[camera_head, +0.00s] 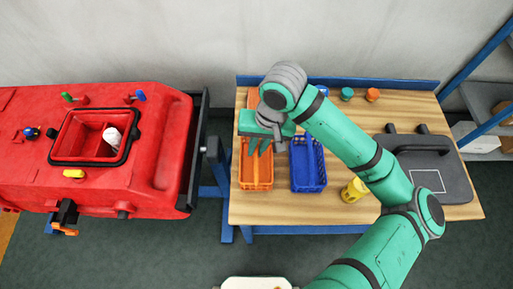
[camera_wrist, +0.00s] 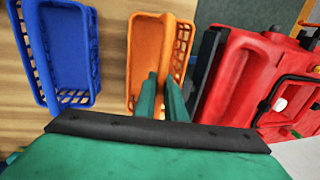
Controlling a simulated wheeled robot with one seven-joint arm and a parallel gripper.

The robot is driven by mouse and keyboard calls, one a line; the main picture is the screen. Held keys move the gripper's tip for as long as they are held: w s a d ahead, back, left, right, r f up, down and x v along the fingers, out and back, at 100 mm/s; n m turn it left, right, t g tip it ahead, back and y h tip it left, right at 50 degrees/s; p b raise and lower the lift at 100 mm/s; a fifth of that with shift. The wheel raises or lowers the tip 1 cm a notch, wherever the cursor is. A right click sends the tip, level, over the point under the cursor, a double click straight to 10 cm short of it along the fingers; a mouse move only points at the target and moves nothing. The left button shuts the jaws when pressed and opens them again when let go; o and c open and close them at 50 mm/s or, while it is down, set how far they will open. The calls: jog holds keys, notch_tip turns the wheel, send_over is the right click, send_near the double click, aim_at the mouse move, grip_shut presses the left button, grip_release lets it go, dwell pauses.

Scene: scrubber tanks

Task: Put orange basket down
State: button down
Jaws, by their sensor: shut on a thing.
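The orange basket (camera_head: 256,171) is at the left side of the wooden table in the head view, under my gripper. It also shows in the wrist view (camera_wrist: 146,47), to the right of the blue basket. My gripper (camera_head: 262,143) points down at the basket, and its green fingers (camera_wrist: 161,97) are close together on the basket's wall. I cannot tell from these views whether the basket's bottom touches the table. The arm hides the basket's far part in the head view.
A blue basket (camera_head: 308,164) stands close on the right. A yellow item (camera_head: 354,190) and a dark grey case (camera_head: 428,168) are further right. Small caps (camera_head: 347,94) lie at the back. A red tank (camera_head: 95,150) stands left of the table. Bare wood shows at the table's front.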

jog(key=shift+f, duration=0.5)
jog(key=shift+f, duration=0.1)
jog(key=c, duration=1.8)
grip_release()
jog(key=r, duration=0.4)
jog(key=d+r, duration=0.1)
jog(key=r, duration=0.3)
jog(key=d+r, duration=0.1)
jog(key=r, duration=0.3)
jog(key=shift+d, duration=0.2)
